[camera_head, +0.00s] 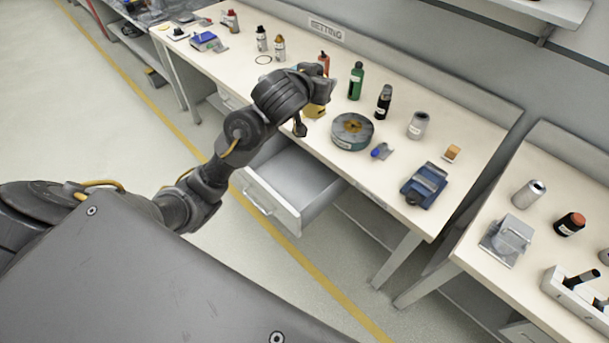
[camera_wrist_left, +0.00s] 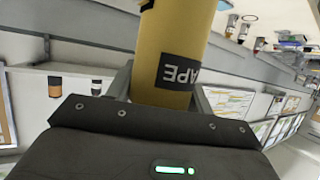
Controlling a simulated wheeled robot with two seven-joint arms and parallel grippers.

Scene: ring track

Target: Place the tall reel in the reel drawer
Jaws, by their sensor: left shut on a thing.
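The tall reel (camera_wrist_left: 182,40) is a yellow cylinder with a dark label reading "TAPE". In the left wrist view it stands between the two fingers of my left gripper (camera_wrist_left: 162,92), which is shut on it. In the head view a yellow part of the reel (camera_head: 314,108) shows below my left gripper (camera_head: 317,98), above the bench's front edge; the wrist hides the rest. The reel drawer (camera_head: 272,206) is pulled open under the bench, left of and below the gripper, and its visible inside looks empty. My right gripper is not in view.
On the bench (camera_head: 330,170) a round flat reel (camera_head: 352,131) sits close right of the gripper. A green bottle (camera_head: 356,82), a black bottle (camera_head: 384,101), a grey can (camera_head: 418,125) and a blue device (camera_head: 424,185) stand around it. The floor before the drawer is clear.

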